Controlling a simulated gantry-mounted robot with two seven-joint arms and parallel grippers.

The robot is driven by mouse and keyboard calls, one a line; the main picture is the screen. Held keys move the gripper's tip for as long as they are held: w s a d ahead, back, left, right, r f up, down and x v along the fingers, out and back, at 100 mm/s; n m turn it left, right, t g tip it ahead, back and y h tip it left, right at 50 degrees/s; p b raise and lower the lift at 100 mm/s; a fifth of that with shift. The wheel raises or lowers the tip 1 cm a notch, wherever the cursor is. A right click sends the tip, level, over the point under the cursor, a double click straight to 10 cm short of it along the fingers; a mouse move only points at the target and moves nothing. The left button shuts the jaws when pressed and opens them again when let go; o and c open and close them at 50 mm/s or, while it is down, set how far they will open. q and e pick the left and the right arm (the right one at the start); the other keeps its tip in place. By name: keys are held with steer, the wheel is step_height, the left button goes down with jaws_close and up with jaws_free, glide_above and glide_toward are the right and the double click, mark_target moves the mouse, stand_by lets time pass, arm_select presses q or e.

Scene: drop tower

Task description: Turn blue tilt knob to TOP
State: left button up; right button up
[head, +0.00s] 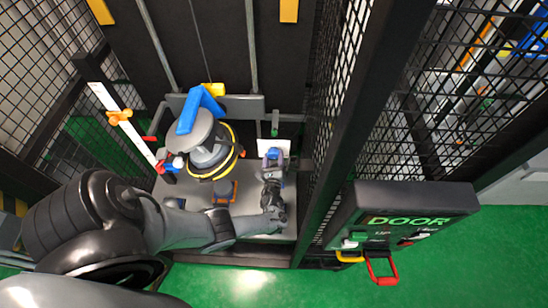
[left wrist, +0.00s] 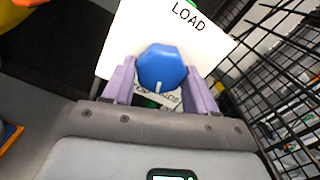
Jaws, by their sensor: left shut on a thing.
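The blue tilt knob (left wrist: 163,66) sits on a white plate (left wrist: 118,38) marked LOAD. A short white mark on the knob's rim points toward the bottom of the left wrist view. My left gripper (left wrist: 162,82) has its two purple fingers on either side of the knob and is shut on it. Another label below the knob is mostly hidden. In the head view the knob (head: 272,153) shows small at the tip of my left gripper (head: 272,162), in front of the white plate (head: 284,145). My right gripper is not in view.
A grey cylindrical weight (head: 205,143) with a blue bracket (head: 195,108) stands left of the gripper. A black mesh cage (head: 350,95) rises close on the right. A DOOR control box (head: 405,208) with a red handle (head: 383,272) is at the right. Green floor lies in front.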

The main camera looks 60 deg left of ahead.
arm_select(q)
steer(key=shift+s+f+m, duration=0.1)
steer(key=shift+f+m, duration=0.05)
steer(key=shift+m, duration=1.85)
steer(key=o, duration=1)
steer(key=shift+a, duration=0.1)
steer(key=shift+p, duration=0.3)
steer(key=shift+s+d, duration=0.2)
steer(key=shift+d, duration=0.25)
steer(key=p+v, duration=0.2)
steer(key=v, duration=0.8)
steer(key=shift+a, duration=0.1)
